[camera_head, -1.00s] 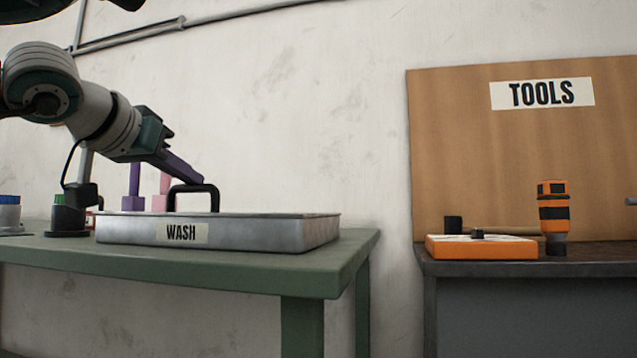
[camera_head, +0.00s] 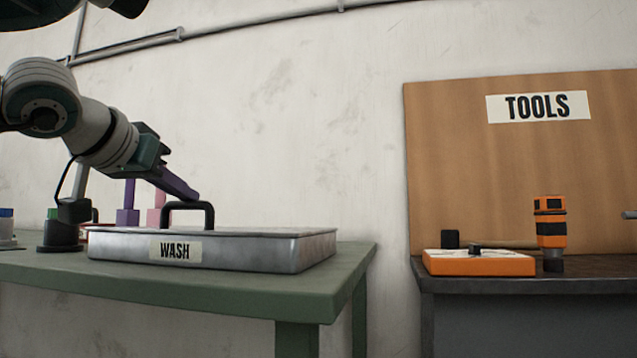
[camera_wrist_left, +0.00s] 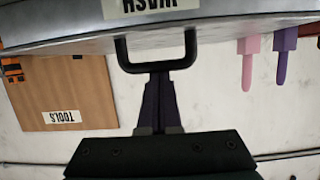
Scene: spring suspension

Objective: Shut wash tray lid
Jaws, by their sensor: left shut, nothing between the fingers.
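The metal wash tray (camera_head: 225,254) carries a WASH label and stands on the green table. Its flat grey lid (camera_head: 270,234) lies level across the top, with no clear gap at the front. A black U-shaped handle (camera_head: 210,216) stands up from the lid and also shows in the left wrist view (camera_wrist_left: 186,58). My left gripper (camera_head: 195,198) has purple fingers, shut and empty. Their tips are at the handle's top bar; I cannot tell if they touch it. The fingers also show in the left wrist view (camera_wrist_left: 160,78). My right gripper is not in view.
The green table (camera_head: 340,285) has a clear strip right of the tray. Purple (camera_head: 128,217) and pink (camera_head: 153,216) upright pieces stand behind the tray. A separate bench (camera_head: 590,270) at right holds an orange box (camera_head: 478,264) and an orange-black tool (camera_head: 551,222).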

